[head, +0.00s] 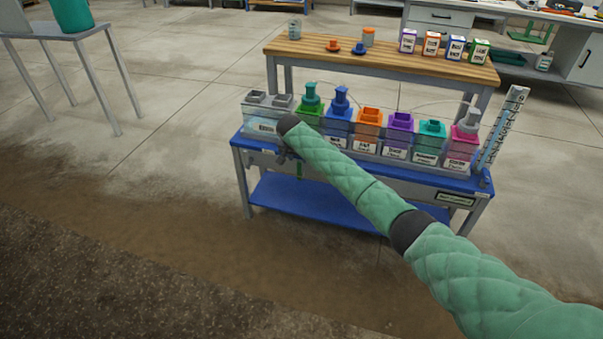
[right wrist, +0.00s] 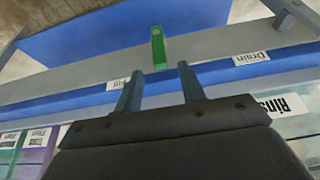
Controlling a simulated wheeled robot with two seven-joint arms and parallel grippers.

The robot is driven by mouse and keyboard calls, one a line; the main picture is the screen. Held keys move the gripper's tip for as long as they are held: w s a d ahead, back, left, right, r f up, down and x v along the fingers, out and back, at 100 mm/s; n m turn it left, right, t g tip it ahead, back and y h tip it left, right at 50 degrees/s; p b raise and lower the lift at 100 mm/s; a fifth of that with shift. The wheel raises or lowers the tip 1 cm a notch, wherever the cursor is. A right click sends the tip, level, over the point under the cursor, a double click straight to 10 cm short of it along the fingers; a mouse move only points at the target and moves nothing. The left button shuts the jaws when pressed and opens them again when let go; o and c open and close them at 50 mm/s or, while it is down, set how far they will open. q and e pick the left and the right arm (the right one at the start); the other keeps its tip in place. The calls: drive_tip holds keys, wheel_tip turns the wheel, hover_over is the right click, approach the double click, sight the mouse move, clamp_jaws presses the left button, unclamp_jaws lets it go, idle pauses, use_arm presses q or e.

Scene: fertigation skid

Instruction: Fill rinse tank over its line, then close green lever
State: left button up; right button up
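The clear rinse tank (head: 262,127) stands at the left end of the blue skid bench. Its water level and line are too small to tell. The tank's "Rins…" label (right wrist: 285,105) shows at the right of the right wrist view, partly cut off. The green lever (right wrist: 158,47) sticks out from the bench's front rail, between a "Fill" label and a "Drain" label; in the head view it hangs downward (head: 299,170). My right gripper (right wrist: 158,69) is open and empty, its two fingertips just short of the lever, one toward each side. My left gripper is out of view.
Several coloured tanks (head: 369,122) stand in a row right of the rinse tank. A tall graduated gauge (head: 503,128) rises at the right end. A wooden shelf (head: 385,58) behind holds small boxes and cups. Open floor (head: 150,190) lies in front and left.

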sight(300, 167)
drive_tip(key=shift+b+x, duration=0.6)
drive_tip(key=shift+x, duration=3.3)
clamp_jaws()
